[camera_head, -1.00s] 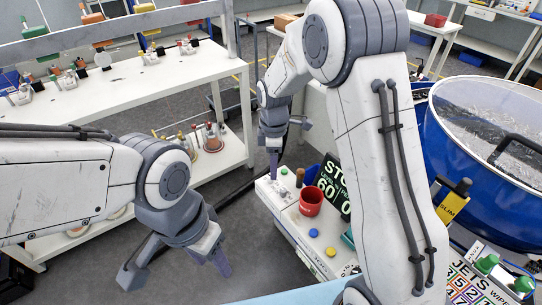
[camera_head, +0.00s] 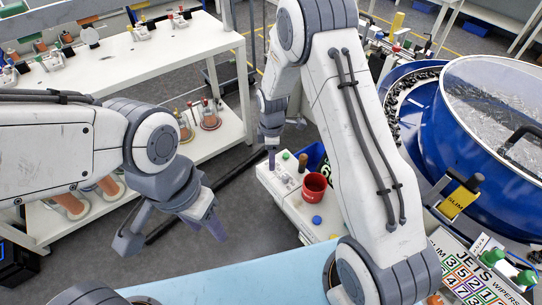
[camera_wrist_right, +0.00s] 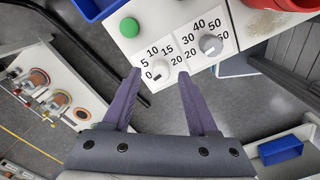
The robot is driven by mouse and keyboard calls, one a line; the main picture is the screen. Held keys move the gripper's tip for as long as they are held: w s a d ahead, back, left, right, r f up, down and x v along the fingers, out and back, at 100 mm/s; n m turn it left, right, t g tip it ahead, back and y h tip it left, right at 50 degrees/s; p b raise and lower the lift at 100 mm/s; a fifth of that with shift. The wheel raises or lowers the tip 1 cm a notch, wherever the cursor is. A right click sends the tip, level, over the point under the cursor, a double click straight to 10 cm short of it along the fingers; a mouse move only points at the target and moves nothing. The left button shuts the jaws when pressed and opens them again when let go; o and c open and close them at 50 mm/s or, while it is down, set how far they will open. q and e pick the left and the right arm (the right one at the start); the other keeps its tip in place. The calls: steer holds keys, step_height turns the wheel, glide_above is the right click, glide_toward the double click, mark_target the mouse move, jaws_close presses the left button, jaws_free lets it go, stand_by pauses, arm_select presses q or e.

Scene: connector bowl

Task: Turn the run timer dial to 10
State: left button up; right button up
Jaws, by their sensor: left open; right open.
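In the right wrist view, two dials sit on the white control panel (camera_wrist_right: 150,38). A small white dial knob (camera_wrist_right: 158,68) has a scale from 0 to 20, with 10 at its upper left. A grey dial knob (camera_wrist_right: 210,45) to its right has a scale from 20 to 60. I cannot read which is the run timer or a clear pointer setting. My right gripper (camera_wrist_right: 160,76) is open and empty, its fingertips either side of the white knob in the picture; contact is unclear. In the head view, my left gripper (camera_head: 170,236) is open and empty, away from the panel.
A green button (camera_wrist_right: 129,27) is beside the scales. A red cup (camera_head: 314,186) and a blue button (camera_head: 317,220) are on the panel top. A blue bowl feeder (camera_head: 440,135) stands at right. White shelves (camera_head: 150,75) are at left, with open floor between.

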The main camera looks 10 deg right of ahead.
steer(key=shift+f, duration=0.5)
jaws_close()
steer(key=m, duration=0.4)
steer(key=shift+b, duration=0.4)
steer(key=m, duration=0.6)
steer(key=shift+w+b, duration=0.1)
steer(key=shift+b, duration=0.2)
steer(key=m, duration=0.5)
steer(key=shift+d+r, duration=0.1)
steer(key=m, duration=0.4)
steer(key=shift+w+b, duration=0.1)
steer(key=shift+b, duration=0.25)
steer(key=shift+m, duration=0.5)
